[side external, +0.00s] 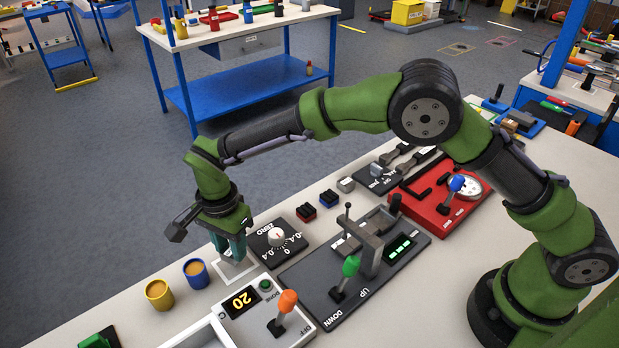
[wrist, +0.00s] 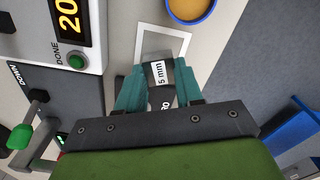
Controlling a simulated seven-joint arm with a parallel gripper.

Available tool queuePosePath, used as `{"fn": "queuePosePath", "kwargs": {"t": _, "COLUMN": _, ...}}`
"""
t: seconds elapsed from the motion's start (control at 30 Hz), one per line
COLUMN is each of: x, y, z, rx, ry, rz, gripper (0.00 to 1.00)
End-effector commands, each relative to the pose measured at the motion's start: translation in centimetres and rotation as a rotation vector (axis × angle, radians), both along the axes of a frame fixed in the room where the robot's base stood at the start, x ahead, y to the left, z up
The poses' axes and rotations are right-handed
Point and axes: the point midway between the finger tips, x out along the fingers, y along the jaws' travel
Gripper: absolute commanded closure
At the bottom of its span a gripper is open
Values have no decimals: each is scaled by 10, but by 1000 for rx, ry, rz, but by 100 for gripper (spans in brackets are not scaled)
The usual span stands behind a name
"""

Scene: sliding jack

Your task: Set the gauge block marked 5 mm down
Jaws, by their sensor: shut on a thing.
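The gauge block (wrist: 159,75), dark with a white label reading "5 mm", shows in the wrist view between the two teal fingers of my gripper (wrist: 153,82). My gripper is shut on it. A white square outline (wrist: 150,28) on the bench surrounds the far end of the fingers and the block in this view. In the side view my gripper (side external: 236,252) points down at the white square (side external: 250,273), low over the bench. The block is hidden there by the fingers. I cannot tell whether it touches the bench.
Blue (side external: 196,274) and yellow (side external: 159,294) cups stand left of the square. The "20" display box (side external: 246,305) with an orange lever is close in front. The ZERO dial (side external: 277,240) and green-lever jack panel (side external: 345,270) lie to the right.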

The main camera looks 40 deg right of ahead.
Motion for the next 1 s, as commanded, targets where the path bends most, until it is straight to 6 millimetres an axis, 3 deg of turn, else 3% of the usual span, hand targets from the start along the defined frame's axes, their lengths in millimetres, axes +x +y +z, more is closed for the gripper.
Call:
{"fn": "queuePosePath", "kwargs": {"t": 0.13, "x": 0, "y": -1, "z": -21, "rx": -1, "ry": 2, "rz": -2, "gripper": 100}}
{"fn": "queuePosePath", "kwargs": {"t": 0.5, "x": 0, "y": 0, "z": -26, "rx": 0, "ry": 0, "rz": -1, "gripper": 100}}
{"fn": "queuePosePath", "kwargs": {"t": 0.53, "x": 0, "y": 0, "z": -26, "rx": 0, "ry": 0, "rz": -1, "gripper": 61}}
{"fn": "queuePosePath", "kwargs": {"t": 0.67, "x": 0, "y": 0, "z": -26, "rx": 0, "ry": 0, "rz": -1, "gripper": 41}}
{"fn": "queuePosePath", "kwargs": {"t": 1.0, "x": 0, "y": 0, "z": -23, "rx": 1, "ry": -1, "rz": -2, "gripper": 39}}
